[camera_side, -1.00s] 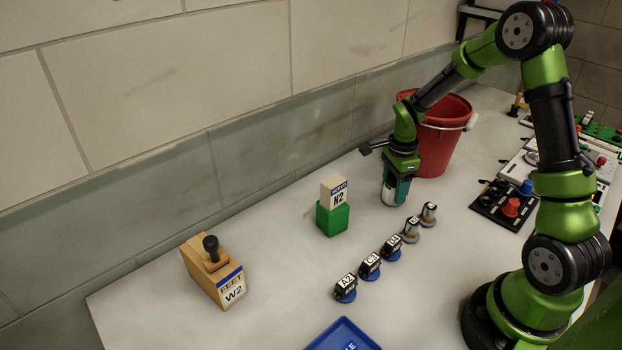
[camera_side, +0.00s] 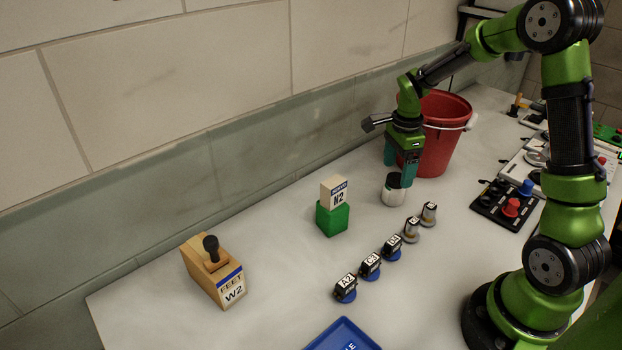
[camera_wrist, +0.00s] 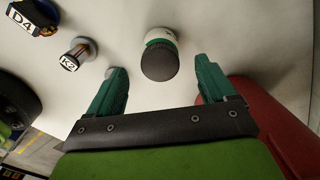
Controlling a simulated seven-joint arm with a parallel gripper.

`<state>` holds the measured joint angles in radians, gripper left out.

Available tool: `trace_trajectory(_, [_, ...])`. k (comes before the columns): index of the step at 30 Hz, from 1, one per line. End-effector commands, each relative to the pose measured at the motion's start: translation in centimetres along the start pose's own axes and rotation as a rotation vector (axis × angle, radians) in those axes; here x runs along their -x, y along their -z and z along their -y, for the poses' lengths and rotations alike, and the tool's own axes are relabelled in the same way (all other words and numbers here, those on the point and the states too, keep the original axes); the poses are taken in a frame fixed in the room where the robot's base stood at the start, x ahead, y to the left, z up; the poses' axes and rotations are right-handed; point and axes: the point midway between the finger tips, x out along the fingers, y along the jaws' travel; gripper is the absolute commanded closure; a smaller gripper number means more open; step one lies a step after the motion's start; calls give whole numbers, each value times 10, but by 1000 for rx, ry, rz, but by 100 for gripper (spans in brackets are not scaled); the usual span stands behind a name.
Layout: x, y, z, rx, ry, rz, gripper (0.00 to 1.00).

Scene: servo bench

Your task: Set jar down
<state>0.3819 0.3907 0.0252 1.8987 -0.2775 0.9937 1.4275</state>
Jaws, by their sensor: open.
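The jar (camera_side: 394,192) has a pale body and a dark lid. It stands upright on the white bench, in front of the red bucket. My gripper (camera_side: 401,176) is open just above and behind the jar, its teal fingers spread and empty. In the wrist view, the jar (camera_wrist: 160,58) shows lid-on beyond the fingertips, between the two fingers of my gripper (camera_wrist: 162,78) and apart from both.
A red bucket (camera_side: 440,150) stands close behind my gripper, at its right. Several small labelled pieces (camera_side: 370,266) line the bench front. A green block (camera_side: 333,219) with an N2 box on top stands left. A wooden W2 block (camera_side: 214,275) is further left.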

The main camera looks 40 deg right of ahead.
Motion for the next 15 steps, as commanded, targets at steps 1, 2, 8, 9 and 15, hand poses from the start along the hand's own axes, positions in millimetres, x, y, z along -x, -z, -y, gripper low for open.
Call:
trace_trajectory(1, [12,0,1,0,6,0,16])
trace_trajectory(2, [19,0,1,1,6,-1,16])
trace_trajectory(8, [50,0,1,1,3,-1,16])
trace_trajectory(9, [54,0,0,0,2,0,16])
trace_trajectory(15, [76,-11,-10,102,40,16,16])
